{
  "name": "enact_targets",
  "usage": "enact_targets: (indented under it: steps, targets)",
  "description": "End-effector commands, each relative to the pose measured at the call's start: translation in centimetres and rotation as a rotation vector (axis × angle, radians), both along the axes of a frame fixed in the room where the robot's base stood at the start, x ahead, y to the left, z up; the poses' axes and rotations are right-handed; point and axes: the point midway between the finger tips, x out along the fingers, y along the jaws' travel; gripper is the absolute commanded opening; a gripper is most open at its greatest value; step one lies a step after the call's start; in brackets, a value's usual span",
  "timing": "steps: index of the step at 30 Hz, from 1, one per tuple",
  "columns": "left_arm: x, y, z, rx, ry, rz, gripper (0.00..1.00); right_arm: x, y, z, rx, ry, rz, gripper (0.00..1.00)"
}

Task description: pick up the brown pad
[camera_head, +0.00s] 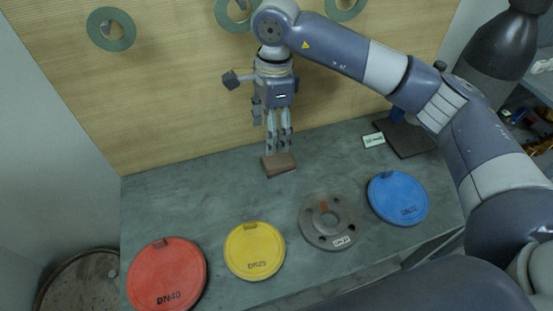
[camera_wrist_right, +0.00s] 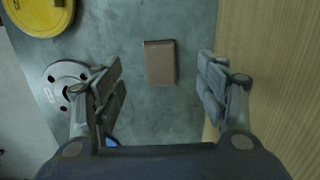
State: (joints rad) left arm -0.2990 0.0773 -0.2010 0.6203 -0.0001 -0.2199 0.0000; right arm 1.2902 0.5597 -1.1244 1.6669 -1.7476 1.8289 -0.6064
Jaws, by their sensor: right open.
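The brown pad (camera_head: 279,165) is a small flat rectangular block lying on the grey table top near the back. My right gripper (camera_head: 279,143) is above it, pointing down, with its fingers apart. In the right wrist view the pad (camera_wrist_right: 160,62) lies on the table between and beyond the two open fingers of the right gripper (camera_wrist_right: 165,85). The fingers do not appear to touch it, and nothing is between them. My left gripper is not in view.
Red (camera_head: 167,275), yellow (camera_head: 254,251) and blue (camera_head: 398,198) discs and a grey flange (camera_head: 333,221) lie along the table's front. A dark mat (camera_head: 410,139) and small label (camera_head: 373,140) are at the back right. A wooden wall (camera_head: 190,100) stands behind.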

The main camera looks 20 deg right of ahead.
Motion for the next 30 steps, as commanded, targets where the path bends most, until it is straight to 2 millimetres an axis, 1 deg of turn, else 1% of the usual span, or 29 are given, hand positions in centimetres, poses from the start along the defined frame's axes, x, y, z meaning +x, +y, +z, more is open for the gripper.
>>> enact_targets:
  steps: [1, 3, 5, 12, 17, 20, 24, 27, 30]
  targets:
    - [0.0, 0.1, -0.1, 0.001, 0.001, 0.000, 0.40, 0.3, -0.9, 0.2, -0.032, -0.007, -0.005, 0.67]
    - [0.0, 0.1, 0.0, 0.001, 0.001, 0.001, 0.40, 0.4, -1.6, 0.1, -0.058, -0.006, -0.009, 0.67]
    - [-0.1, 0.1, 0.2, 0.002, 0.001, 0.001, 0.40, 0.4, -1.8, -0.5, -0.068, -0.006, -0.012, 0.67]
    - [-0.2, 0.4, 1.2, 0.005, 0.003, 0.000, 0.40, 0.3, -1.8, -4.1, -0.067, -0.006, -0.011, 0.67]
    - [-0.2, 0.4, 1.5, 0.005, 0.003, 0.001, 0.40, 0.3, -1.8, -5.2, -0.066, -0.007, -0.010, 0.67]
    - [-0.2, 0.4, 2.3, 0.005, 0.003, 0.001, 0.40, 0.1, -1.9, -6.1, -0.066, -0.003, -0.010, 0.67]
    - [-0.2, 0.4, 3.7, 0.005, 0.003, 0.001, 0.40, -0.2, -2.1, -8.1, -0.065, -0.004, -0.011, 0.67]
    - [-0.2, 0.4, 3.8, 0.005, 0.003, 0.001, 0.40, -0.1, -2.1, -9.6, -0.065, -0.006, -0.011, 0.67]
    - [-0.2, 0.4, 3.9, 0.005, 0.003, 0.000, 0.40, -0.1, -2.1, -10.2, -0.065, -0.006, -0.011, 0.67]
